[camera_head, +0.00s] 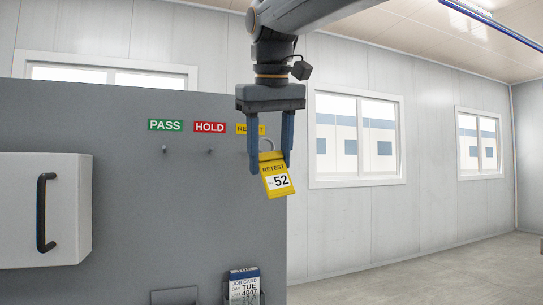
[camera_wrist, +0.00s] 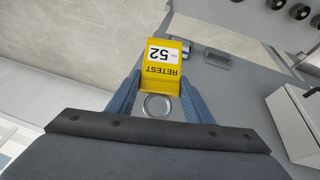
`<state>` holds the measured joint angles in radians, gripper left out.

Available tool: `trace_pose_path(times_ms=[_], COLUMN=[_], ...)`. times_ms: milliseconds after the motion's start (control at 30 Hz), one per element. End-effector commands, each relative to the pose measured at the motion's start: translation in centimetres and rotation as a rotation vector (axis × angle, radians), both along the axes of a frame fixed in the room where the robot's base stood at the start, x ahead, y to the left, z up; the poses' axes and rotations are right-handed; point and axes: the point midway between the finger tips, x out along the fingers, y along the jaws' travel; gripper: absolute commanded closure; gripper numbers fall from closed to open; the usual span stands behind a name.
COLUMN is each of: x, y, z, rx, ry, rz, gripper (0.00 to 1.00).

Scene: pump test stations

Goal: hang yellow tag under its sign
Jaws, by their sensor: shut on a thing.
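The yellow tag (camera_head: 275,177), marked RETEST 52, is held between the fingertips of my gripper (camera_head: 270,160), tilted a little, with its ring at the top. In the wrist view the tag (camera_wrist: 165,63) and its ring (camera_wrist: 157,106) sit between the blue fingers of my gripper (camera_wrist: 160,98). The yellow RETEST sign (camera_head: 249,129) is on the grey panel, partly hidden by my gripper. Any peg under it is hidden behind the finger. The tag is in front of the panel's right edge, lower and right of the sign.
The green PASS sign (camera_head: 165,125) and red HOLD sign (camera_head: 210,127) have small bare pegs below them. A white box with a black handle (camera_head: 46,212) juts out at left. A job card holder (camera_head: 243,287) is low on the panel (camera_head: 130,220). Right of the panel is open room.

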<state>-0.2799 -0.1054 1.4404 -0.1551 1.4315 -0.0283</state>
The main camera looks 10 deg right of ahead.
Motion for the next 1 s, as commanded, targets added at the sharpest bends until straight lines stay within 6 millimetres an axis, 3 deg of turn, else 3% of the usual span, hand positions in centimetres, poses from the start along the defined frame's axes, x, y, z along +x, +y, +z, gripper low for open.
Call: trace_pose_path(times_ms=[1000], x=[5.4], y=[1.2], z=[-0.5], rx=[0.000], ry=[0.000], rz=[0.001], gripper=[0.70])
